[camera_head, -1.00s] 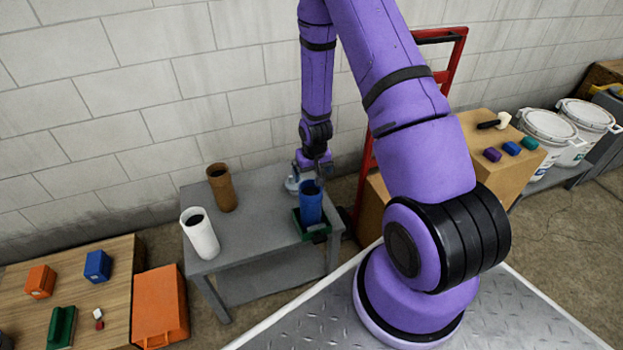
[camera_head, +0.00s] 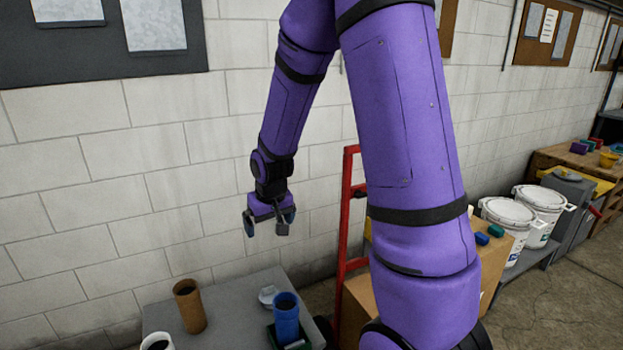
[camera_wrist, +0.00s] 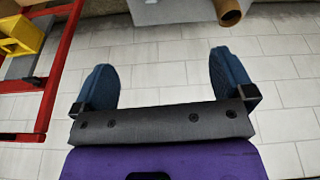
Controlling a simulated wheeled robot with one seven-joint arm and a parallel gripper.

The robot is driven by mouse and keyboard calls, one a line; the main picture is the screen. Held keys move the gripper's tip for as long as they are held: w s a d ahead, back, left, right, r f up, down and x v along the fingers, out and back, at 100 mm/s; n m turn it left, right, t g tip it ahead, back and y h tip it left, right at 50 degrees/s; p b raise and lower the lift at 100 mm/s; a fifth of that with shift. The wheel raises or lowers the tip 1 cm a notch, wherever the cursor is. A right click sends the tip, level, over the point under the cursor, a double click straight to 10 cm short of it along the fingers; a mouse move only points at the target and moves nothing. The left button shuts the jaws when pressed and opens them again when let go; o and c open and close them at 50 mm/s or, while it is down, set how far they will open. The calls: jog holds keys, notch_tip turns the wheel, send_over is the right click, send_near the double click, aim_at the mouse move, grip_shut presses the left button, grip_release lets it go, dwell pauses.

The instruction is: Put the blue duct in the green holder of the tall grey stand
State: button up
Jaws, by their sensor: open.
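The blue duct (camera_head: 286,320) stands upright in the green holder (camera_head: 303,344) on the grey stand (camera_head: 232,312). Only part of the holder shows in the head view, at the duct's foot. My gripper (camera_head: 266,230) is open and empty, raised above the stand and clear of the duct. In the wrist view its two blue fingers (camera_wrist: 164,88) are spread wide, with only the block wall behind them.
A brown tube (camera_head: 189,306) and a white tube (camera_head: 157,342) stand on the same stand, with a small grey object (camera_head: 267,295) beside the duct. A red hand truck (camera_head: 347,230) and a cardboard box (camera_head: 355,305) are to the right. White buckets (camera_head: 508,215) stand farther right.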

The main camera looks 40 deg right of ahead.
jog(key=s+a+r+n+t, duration=0.1)
jog(key=s+a+r, duration=0.3)
jog(key=s+r, duration=0.7)
jog(key=s+a+r+n+t, duration=0.1)
jog(key=s+a+r, duration=0.3)
jog(key=s+r, duration=0.7)
jog(key=shift+s+r+y, duration=0.25)
jog(key=shift+s+y, duration=0.15)
jog(key=shift+s, duration=0.75)
dwell(0.3)
